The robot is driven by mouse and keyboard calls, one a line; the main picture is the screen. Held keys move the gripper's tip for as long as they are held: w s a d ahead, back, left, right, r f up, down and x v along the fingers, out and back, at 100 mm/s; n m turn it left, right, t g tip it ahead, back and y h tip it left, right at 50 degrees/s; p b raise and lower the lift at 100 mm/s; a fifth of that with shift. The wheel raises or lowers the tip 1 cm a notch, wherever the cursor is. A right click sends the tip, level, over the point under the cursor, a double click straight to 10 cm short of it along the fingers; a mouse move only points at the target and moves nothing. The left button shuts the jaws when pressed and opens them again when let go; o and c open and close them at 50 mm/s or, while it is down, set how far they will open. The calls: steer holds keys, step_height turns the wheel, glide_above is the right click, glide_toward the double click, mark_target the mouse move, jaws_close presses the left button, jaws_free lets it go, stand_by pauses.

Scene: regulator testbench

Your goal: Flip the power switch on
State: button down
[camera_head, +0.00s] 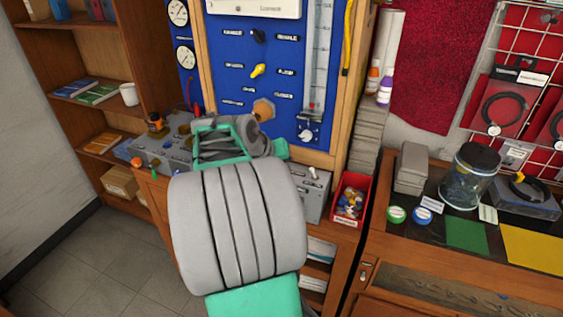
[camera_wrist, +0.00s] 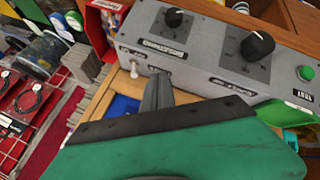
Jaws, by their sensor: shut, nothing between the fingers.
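The grey control box (camera_wrist: 215,62) fills the upper part of the wrist view, with a small pale-tipped toggle switch (camera_wrist: 135,70) at its left end. I cannot read whether the switch is on or off. My gripper (camera_wrist: 158,84) is shut and empty. Its narrow grey fingers point at the box, just right of the switch in the wrist view; I cannot tell whether they touch the box. In the head view the box (camera_head: 313,201) and a small switch (camera_head: 313,173) show to the right of my arm, which hides the box's left part and the fingertips.
The box also carries black knobs (camera_wrist: 257,46) and a green button (camera_wrist: 305,73). A blue gauge panel (camera_head: 258,75) rises behind it. A red bin (camera_head: 350,196) of small parts stands to the right. Stacked grey blocks (camera_head: 367,135) stand behind the bin.

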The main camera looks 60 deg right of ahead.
mark_target(314, 173)
steer(key=x, duration=0.4)
steer(key=shift+s+p, duration=0.1)
steer(key=shift+p, duration=0.25)
steer(key=s+d+p, duration=0.1)
steer(key=s+d, duration=0.1)
steer(key=d, duration=0.1)
steer(key=shift+s, duration=0.4)
steer(key=shift+s+r+m+t+b, duration=0.4)
steer(key=shift+t+b, duration=0.5)
steer(key=shift+b, duration=0.5)
steer(key=shift+s+t+y+b, duration=0.3)
steer(key=shift+s+b, duration=0.05)
steer(key=shift+b, duration=0.25)
steer(key=shift+s+d+r+b, duration=0.1)
steer(key=shift+s+d+b, duration=0.1)
steer(key=shift+s+b, duration=0.8)
steer(key=shift+w+r+p, duration=0.25)
steer(key=shift+r+p, duration=0.2)
steer(key=shift+r, duration=0.55)
